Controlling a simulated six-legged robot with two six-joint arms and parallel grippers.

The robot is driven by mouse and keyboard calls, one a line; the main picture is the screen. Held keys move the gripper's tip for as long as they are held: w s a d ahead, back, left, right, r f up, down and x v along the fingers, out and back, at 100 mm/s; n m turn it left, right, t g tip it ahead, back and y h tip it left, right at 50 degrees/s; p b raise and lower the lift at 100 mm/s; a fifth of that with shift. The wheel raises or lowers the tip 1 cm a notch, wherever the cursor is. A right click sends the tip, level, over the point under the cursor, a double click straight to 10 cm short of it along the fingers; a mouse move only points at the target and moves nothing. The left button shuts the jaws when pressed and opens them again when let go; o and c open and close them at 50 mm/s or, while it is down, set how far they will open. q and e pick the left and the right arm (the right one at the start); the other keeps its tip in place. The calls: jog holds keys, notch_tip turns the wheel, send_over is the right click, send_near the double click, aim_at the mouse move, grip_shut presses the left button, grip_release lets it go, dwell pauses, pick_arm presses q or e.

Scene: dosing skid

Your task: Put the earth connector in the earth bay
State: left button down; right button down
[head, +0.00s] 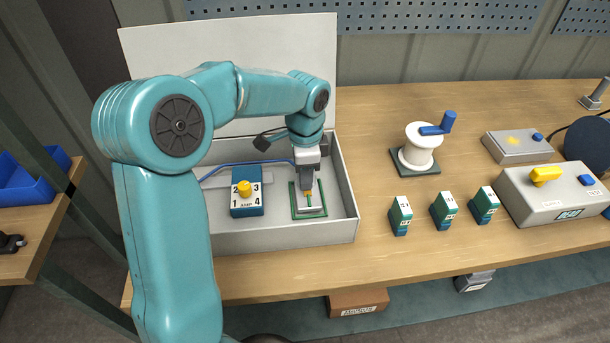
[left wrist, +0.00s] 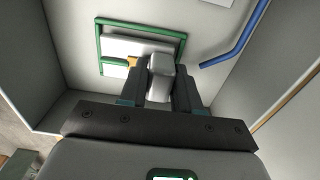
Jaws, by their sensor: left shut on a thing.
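My left gripper (head: 308,188) is inside the grey box, pointing down over the green-outlined bay (head: 310,217), which I take to be the earth bay. In the left wrist view the left gripper (left wrist: 160,88) is shut on a grey rounded block, likely the earth connector (left wrist: 160,66). The block is beside the lower right of the bay's green frame (left wrist: 140,28), overlapping it in this view. A small yellow part shows at its left. Whether it touches the bay floor cannot be told. My right gripper is not in view.
The grey box (head: 290,240) has raised walls and an upright lid (head: 230,40). Inside, a blue selector with a yellow knob (head: 244,188) stands left of the bay, and a blue cable (head: 230,166) runs behind. Right of the box are three green blocks (head: 443,212) and a white spool (head: 420,145).

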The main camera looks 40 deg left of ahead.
pick_arm(q)
jog(key=shift+f, duration=0.45)
jog(key=shift+f, duration=0.1)
jog(key=c, duration=0.8)
grip_release()
jog(key=shift+r, duration=0.4)
notch_tip(320, 180, up, 12)
jog(key=p, duration=0.1)
jog(key=shift+f, duration=0.2)
